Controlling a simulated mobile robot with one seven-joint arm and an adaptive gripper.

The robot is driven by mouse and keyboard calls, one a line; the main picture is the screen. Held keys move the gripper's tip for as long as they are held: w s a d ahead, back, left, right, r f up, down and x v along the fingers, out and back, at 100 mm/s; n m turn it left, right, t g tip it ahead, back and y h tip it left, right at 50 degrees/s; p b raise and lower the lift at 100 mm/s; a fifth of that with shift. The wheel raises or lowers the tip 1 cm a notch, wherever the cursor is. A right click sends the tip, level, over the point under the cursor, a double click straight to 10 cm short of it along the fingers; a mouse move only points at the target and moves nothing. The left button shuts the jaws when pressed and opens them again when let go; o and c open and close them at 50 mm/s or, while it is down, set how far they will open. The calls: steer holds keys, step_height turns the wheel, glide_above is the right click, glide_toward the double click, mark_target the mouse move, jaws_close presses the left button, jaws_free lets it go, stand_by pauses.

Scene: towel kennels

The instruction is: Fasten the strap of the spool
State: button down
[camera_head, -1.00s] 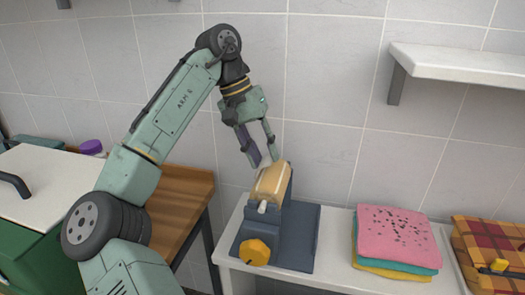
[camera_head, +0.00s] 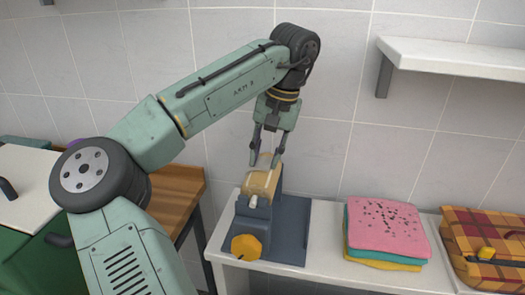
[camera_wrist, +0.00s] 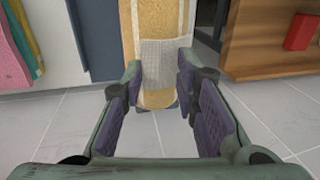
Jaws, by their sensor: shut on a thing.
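The spool (camera_head: 259,184) is a tan roll lying on a blue-grey stand with a yellow knob (camera_head: 246,247). A pale, mesh-like strap (camera_head: 264,160) rises at its top end. My gripper (camera_head: 265,163) points down over that end, its fingers on either side of the strap. In the wrist view the spool (camera_wrist: 158,22) runs up from between the fingertips, and the pale strap (camera_wrist: 164,62) lies across it between them. The gripper is shut on the strap. The strap's far side and the fastening point cannot be made out.
The stand's dark base (camera_head: 292,238) rests on a white bench. Folded pink, teal and yellow towels (camera_head: 386,231) and a plaid bag (camera_head: 485,243) lie to the right. A white wall shelf (camera_head: 460,62) hangs above. A wooden table (camera_head: 172,200) stands left.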

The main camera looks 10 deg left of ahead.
steer(key=shift+d+f+y, duration=0.15)
steer(key=shift+d+y, duration=0.05)
steer(key=shift+y, duration=0.1)
steer(key=c, duration=1.3)
jaws_free()
steer(key=v, duration=0.7)
steer(key=shift+r, duration=0.25)
steer(key=shift+f, duration=0.1)
